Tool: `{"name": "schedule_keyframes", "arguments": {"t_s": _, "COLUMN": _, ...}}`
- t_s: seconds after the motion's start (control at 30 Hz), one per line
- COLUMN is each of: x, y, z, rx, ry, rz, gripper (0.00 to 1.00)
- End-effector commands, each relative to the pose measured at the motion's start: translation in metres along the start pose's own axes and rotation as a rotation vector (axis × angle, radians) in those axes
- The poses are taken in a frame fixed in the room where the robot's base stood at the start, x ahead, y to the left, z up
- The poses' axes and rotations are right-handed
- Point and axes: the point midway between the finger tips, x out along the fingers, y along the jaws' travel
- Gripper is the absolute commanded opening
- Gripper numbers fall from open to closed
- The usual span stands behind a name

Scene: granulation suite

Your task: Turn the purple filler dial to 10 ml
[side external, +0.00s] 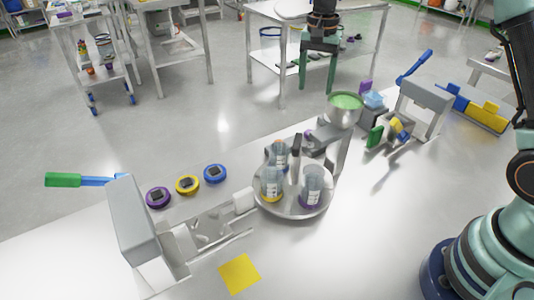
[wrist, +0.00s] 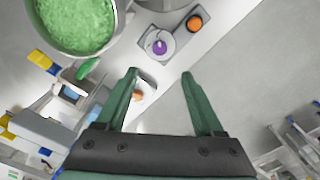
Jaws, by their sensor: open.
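In the wrist view a purple dial knob (wrist: 159,47) sits on a pale round face on a grey panel, ahead of my fingers. Its scale and setting are too small to read. In the side view a small purple patch (side external: 308,135) shows behind the turntable, mostly hidden; I cannot tell if it is the same dial. My gripper (side external: 318,88) hangs with its green fingers pointing down, beyond the filler in the picture. Its fingers (wrist: 160,74) are apart and empty in the wrist view, not touching the dial.
An orange button (wrist: 194,23) is beside the dial. A hopper of green granules (side external: 345,107) stands over the filler. A round turntable (side external: 292,212) carries bottles. Purple (side external: 158,197), yellow (side external: 187,185) and blue (side external: 215,173) round devices lie left.

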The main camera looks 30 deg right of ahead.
Motion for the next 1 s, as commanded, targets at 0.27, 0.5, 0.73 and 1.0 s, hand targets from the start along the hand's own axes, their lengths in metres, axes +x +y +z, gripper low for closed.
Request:
{"name": "schedule_keyframes", "arguments": {"t_s": 0.27, "x": 0.033, "y": 0.000, "z": 0.000, "rx": 0.000, "ry": -0.002, "rz": 0.003, "gripper": 0.69}}
{"name": "schedule_keyframes", "arguments": {"t_s": 0.5, "x": 0.077, "y": 0.001, "z": 0.001, "rx": 0.000, "ry": -0.004, "rz": 0.006, "gripper": 0.69}}
{"name": "schedule_keyframes", "arguments": {"t_s": 0.73, "x": 0.117, "y": 0.001, "z": 0.001, "rx": 0.000, "ry": -0.003, "rz": 0.004, "gripper": 0.69}}
{"name": "schedule_keyframes", "arguments": {"t_s": 1.0, "x": 0.138, "y": 0.001, "z": 0.000, "rx": 0.000, "ry": -0.001, "rz": 0.002, "gripper": 0.69}}
